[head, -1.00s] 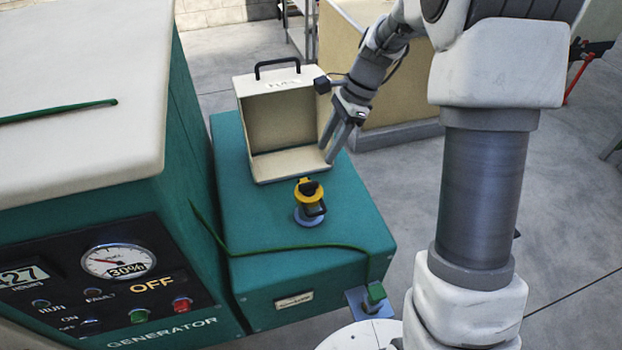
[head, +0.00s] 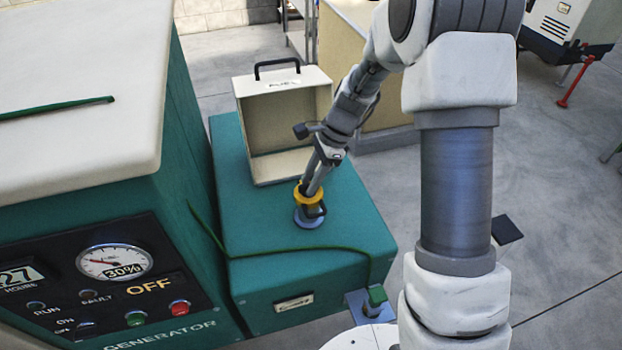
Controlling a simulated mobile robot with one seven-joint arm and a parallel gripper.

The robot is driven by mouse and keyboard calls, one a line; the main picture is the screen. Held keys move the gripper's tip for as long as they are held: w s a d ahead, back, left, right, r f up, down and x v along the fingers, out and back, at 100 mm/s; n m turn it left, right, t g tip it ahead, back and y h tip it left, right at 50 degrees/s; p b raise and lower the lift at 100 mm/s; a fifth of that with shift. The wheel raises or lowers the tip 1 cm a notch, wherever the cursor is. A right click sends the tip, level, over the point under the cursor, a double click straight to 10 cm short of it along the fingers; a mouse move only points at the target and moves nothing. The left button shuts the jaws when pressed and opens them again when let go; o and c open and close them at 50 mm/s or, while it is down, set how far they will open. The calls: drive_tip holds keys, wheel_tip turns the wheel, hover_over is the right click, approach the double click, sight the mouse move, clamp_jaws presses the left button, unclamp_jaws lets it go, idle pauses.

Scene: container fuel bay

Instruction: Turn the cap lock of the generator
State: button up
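The generator (head: 185,130) is a teal housing at the left with a pale top and a black panel. On the lower teal box (head: 350,215) beside it stands the fuel cap (head: 310,198), a yellow collar with a dark side loop on a round blue-grey base. My gripper (head: 310,188) points down at the cap, its fingertips at the yellow collar. The black lock piece on top of the cap is hidden by the fingers. I cannot tell whether the fingers are closed on it.
A cream cover box (head: 283,165) marked FUEL stands tipped open behind the cap, close to my gripper. The panel shows OFF and a gauge (head: 114,262) marked 30%. Open floor lies to the right.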

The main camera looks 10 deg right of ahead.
clamp_jaws()
drive_tip(key=shift+r+n, duration=0.1)
drive_tip(key=shift+n, duration=0.3)
drive_tip(key=shift+n+g+p, duration=0.3)
drive_tip(key=shift+n+p, duration=0.2)
drive_tip(key=shift+p, duration=0.05)
drive_tip(key=n+g+h+p, duration=0.1)
drive_tip(key=n, duration=0.3)
drive_tip(key=shift+w+p, duration=0.2)
drive_tip(key=shift+p, duration=0.15)
drive_tip(key=n, duration=0.2)
drive_tip(key=n+g+h+p, duration=0.1)
drive_tip(key=n, duration=0.1)
drive_tip(key=n+h, duration=0.1)
drive_tip(key=n, duration=0.1)
drive_tip(key=shift+w+a+n+g, duration=0.1)
drive_tip(key=shift+a+n+g, duration=0.2)
drive_tip(key=shift+n, duration=0.1)
drive_tip(key=n+h, duration=0.2)
drive_tip(key=n, duration=0.3)
drive_tip(key=shift+p, duration=0.3)
drive_tip(key=shift+n, duration=0.3)
drive_tip(key=shift+o, duration=1.1)
unclamp_jaws()
